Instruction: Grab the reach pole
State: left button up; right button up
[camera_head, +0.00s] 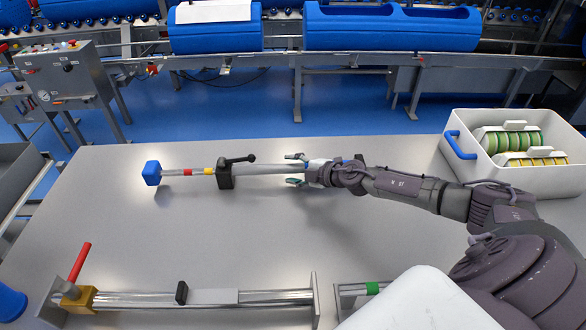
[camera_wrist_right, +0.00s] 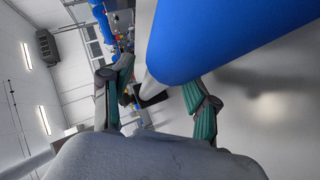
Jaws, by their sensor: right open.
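The reach pole (camera_head: 268,168) lies across the grey table in the head view. It has a blue block (camera_head: 152,173) at its left end, red and yellow bands, and a black clamp with a lever (camera_head: 225,174). My right gripper (camera_head: 296,169) is at its right end, with one finger on each side of the pole. In the right wrist view the fingers of my right gripper (camera_wrist_right: 158,98) are spread, and the pole's blue grip (camera_wrist_right: 215,38) is close to the camera, covering part of one finger. Contact cannot be told. My left gripper is not in view.
A white tub (camera_head: 518,181) with a blue handle and green and yellow discs stands at the right. A rail fixture (camera_head: 205,298) with a red lever (camera_head: 80,262) lies along the near edge. Blue carriers (camera_head: 392,28) sit on a conveyor behind.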

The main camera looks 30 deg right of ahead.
grip_shut()
jog(key=shift+d+r, duration=0.1)
jog(key=shift+r, duration=0.05)
dwell(0.4)
